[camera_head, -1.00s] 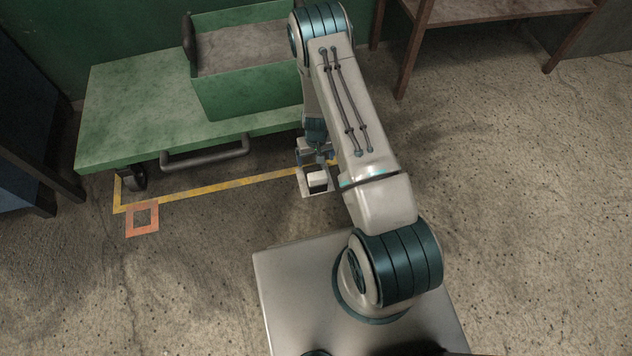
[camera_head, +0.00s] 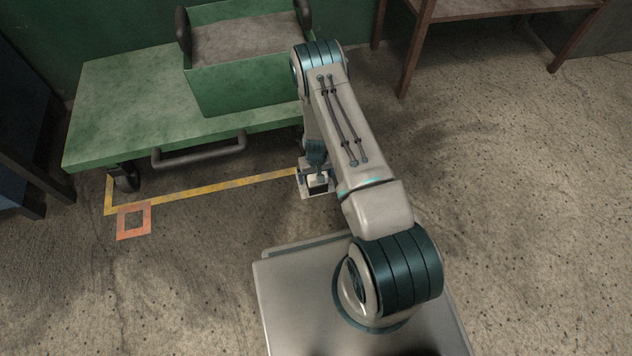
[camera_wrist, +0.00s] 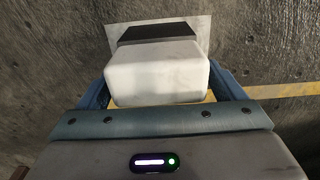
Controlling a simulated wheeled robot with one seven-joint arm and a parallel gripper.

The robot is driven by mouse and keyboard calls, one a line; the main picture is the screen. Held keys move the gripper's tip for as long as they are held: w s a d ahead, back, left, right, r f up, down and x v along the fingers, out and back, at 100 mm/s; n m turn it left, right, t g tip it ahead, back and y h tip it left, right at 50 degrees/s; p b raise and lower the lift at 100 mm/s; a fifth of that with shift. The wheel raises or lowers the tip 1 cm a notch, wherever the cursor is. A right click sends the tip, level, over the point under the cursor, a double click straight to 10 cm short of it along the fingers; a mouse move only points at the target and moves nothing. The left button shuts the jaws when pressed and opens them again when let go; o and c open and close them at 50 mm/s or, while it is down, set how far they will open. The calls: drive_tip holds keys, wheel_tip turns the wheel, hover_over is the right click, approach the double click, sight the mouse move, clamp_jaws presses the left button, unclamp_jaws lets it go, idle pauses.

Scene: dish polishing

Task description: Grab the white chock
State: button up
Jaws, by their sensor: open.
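The white chock (camera_wrist: 158,76) is a pale block with rounded edges, seen large in the wrist view, with a black part (camera_wrist: 159,33) at its far end. It rests on a light square on the floor. My gripper (camera_wrist: 165,92) is open, with one blue finger on each side of the chock's near part. I cannot tell whether the fingers touch it. In the head view the chock (camera_head: 319,178) is small and partly hidden under my gripper (camera_head: 316,172).
A green cart (camera_head: 130,105) with a dark handle and a green box (camera_head: 245,90) stands at the left and behind the gripper. A yellow floor line (camera_head: 210,191) runs to an orange square (camera_head: 134,220). A wooden table (camera_head: 480,12) stands at the back right. The floor at right is clear.

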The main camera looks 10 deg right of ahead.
drive_tip(key=shift+f, duration=0.4)
drive_tip(key=c, duration=1.4)
drive_tip(key=shift+r, duration=0.1)
drive_tip(key=shift+c, duration=0.4)
drive_tip(key=shift+r, duration=0.15)
